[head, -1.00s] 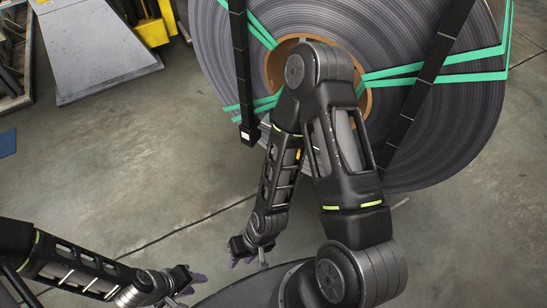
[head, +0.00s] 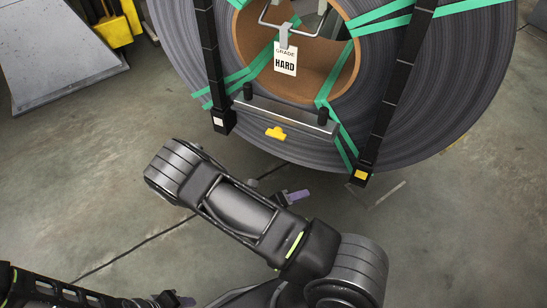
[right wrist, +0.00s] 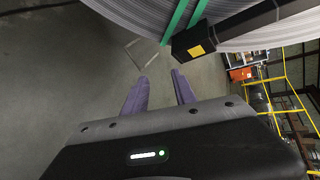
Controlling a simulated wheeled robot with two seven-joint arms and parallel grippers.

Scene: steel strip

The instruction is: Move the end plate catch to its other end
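A grey metal plate (head: 300,121) with a black knob at each end runs across the coil's lower face in the head view. A small yellow catch (head: 276,133) sits on its lower edge, a little left of the middle. My right gripper (head: 297,195) is below the plate's right part, apart from it. In the right wrist view its two purple fingers (right wrist: 160,78) stand apart with nothing between them; the catch is not visible there. My left gripper (head: 180,300) shows only partly at the bottom edge, and its opening is unclear.
The big steel coil (head: 450,90) has green straps and two black bands, one ending in a yellow-marked block (head: 361,176), also in the right wrist view (right wrist: 196,49). A HARD tag (head: 286,59) hangs in its core. Floor (head: 80,160) is free at left.

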